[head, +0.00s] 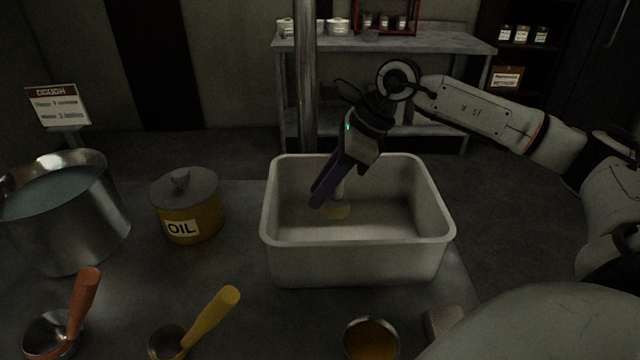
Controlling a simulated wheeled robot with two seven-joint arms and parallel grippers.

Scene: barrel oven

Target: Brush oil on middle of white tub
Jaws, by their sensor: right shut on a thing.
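The white tub (352,262) stands on the dark table in the middle of the head view. My right gripper (330,188) reaches down into it from above, fingers pointing down and left. It is shut on a brush (337,210), whose pale head shows low inside the tub near its middle. Whether the brush head touches the tub floor is hard to tell. Most of the brush handle is hidden by the fingers. A lidded yellow pot labelled OIL (200,222) stands left of the tub. My left gripper is out of view.
A large metal pot (98,238) stands at the far left. A ladle with a yellow handle (212,318), one with an orange handle (82,305) and a small bowl of amber liquid (371,340) are along the front. A metal post (305,80) rises behind the tub.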

